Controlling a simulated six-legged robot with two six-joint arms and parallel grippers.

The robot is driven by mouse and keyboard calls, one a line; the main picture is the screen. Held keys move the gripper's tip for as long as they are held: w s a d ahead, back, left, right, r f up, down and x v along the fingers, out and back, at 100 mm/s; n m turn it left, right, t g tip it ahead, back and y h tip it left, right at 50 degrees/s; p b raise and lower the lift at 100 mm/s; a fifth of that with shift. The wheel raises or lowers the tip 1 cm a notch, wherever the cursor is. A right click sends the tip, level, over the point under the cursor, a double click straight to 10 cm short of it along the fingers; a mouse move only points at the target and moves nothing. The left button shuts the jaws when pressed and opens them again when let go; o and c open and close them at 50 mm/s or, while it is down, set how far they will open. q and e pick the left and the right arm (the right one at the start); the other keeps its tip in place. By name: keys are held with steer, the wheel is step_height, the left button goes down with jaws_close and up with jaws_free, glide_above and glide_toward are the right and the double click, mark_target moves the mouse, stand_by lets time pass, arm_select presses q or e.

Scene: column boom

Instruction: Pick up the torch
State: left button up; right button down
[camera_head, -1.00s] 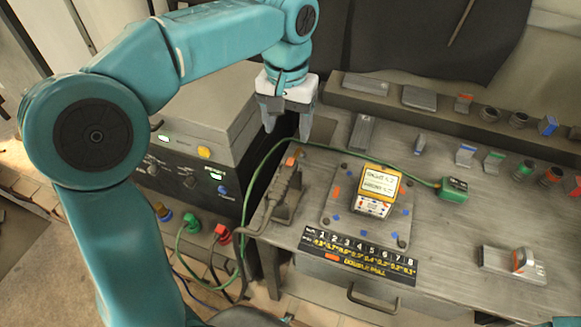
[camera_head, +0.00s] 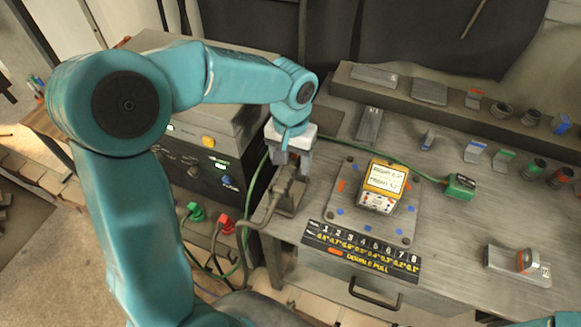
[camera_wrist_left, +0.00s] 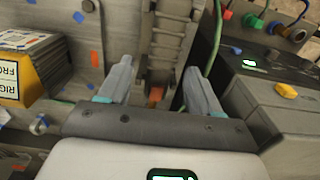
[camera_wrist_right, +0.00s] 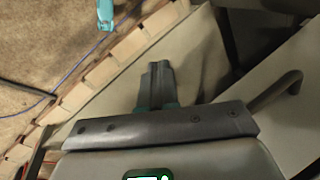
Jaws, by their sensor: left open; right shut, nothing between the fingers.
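The torch (camera_head: 284,185), a dark grey piece with a cable, lies in a holder at the left edge of the workbench. My left gripper (camera_head: 292,164) is open and hangs right over it, partly hiding it. In the left wrist view the ribbed dark torch body (camera_wrist_left: 168,40) shows between and beyond the two spread fingers (camera_wrist_left: 157,78); I cannot tell how much height separates them. My right gripper (camera_wrist_right: 158,75) is shut and empty in the right wrist view, away from the torch.
A yellow-topped box (camera_head: 382,184) sits on a plate right of the torch. A green block (camera_head: 460,187) with a green cable lies farther right. A grey welding machine (camera_head: 205,110) stands left of the bench. A drawer handle (camera_head: 374,296) juts from the bench front.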

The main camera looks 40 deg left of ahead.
mark_target(291, 165)
arm_select(q)
step_height(291, 165, down, 3)
steer(key=shift+w+a+r, duration=0.1)
steer(key=shift+r, duration=0.1)
steer(key=shift+f, duration=0.15)
steer(key=shift+s, duration=0.2)
steer(key=shift+w, duration=0.2)
steer(key=c, duration=0.9)
steer(key=shift+s, duration=0.1)
steer(key=shift+c, duration=0.7)
